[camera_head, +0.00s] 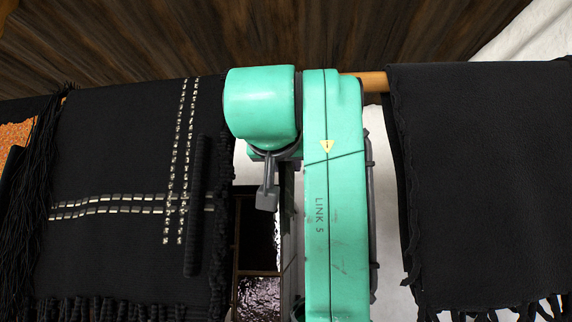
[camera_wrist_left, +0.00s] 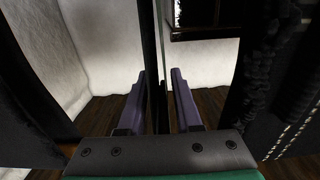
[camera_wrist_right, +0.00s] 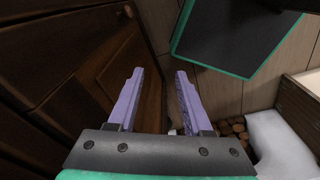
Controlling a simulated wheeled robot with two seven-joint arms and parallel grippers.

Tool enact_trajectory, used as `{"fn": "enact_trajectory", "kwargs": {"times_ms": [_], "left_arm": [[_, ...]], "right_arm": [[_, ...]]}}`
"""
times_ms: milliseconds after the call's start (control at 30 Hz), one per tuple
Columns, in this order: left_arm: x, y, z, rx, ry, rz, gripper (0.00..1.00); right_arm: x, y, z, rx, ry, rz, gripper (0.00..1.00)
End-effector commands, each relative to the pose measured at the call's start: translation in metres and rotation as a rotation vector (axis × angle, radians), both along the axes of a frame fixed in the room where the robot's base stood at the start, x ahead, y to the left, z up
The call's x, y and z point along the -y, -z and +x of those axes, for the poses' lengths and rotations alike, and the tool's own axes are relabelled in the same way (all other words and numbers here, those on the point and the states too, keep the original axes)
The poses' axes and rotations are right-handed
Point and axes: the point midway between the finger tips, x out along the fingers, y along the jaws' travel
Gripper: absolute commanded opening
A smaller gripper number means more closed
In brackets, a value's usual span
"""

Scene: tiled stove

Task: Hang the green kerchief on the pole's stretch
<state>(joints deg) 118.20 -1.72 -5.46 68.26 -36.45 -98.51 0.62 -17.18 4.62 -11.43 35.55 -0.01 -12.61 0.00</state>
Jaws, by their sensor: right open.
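In the head view a wooden pole (camera_head: 372,82) runs across. Its stretch between two black cloths is mostly hidden behind my green arm. My left gripper (camera_wrist_left: 158,72) shows two purple fingers apart in the left wrist view. A dark upright strip shows between them; I cannot tell whether it touches them. In the head view my arm hides where these fingers are. My right gripper (camera_wrist_right: 159,71) is open and empty in the right wrist view, near brown wooden panelling.
A black cloth with metallic stitched bands (camera_head: 120,150) hangs at left, a plain black cloth (camera_head: 485,170) at right. Both lie close to my arm. Dark stove parts (camera_head: 257,240) show below the pole. Brown wooden panels (camera_wrist_right: 60,60) stand left of my right gripper.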

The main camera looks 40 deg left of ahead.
Motion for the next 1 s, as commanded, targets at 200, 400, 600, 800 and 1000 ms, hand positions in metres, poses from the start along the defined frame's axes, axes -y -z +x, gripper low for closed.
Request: {"fn": "enact_trajectory", "kwargs": {"times_ms": [200,400,600,800,1000], "left_arm": [[0.000,0.000,0.000,0.000,0.000,0.000,0.57],[0.003,0.001,-0.003,0.000,0.001,0.000,0.57],[0.028,0.004,-0.037,0.005,0.002,0.002,0.57],[0.065,0.004,-0.086,0.004,0.002,0.003,0.57],[0.086,0.001,-0.113,0.001,0.000,0.001,0.57]], "right_arm": [[-0.003,0.000,0.000,0.000,0.002,0.005,0.50],[-0.003,0.003,0.000,0.000,0.002,0.004,0.50],[-0.003,0.023,0.000,0.000,0.002,0.004,0.50],[-0.002,0.040,0.000,0.000,0.001,0.002,0.50],[0.001,0.045,0.000,-0.001,-0.001,-0.001,0.50]]}}
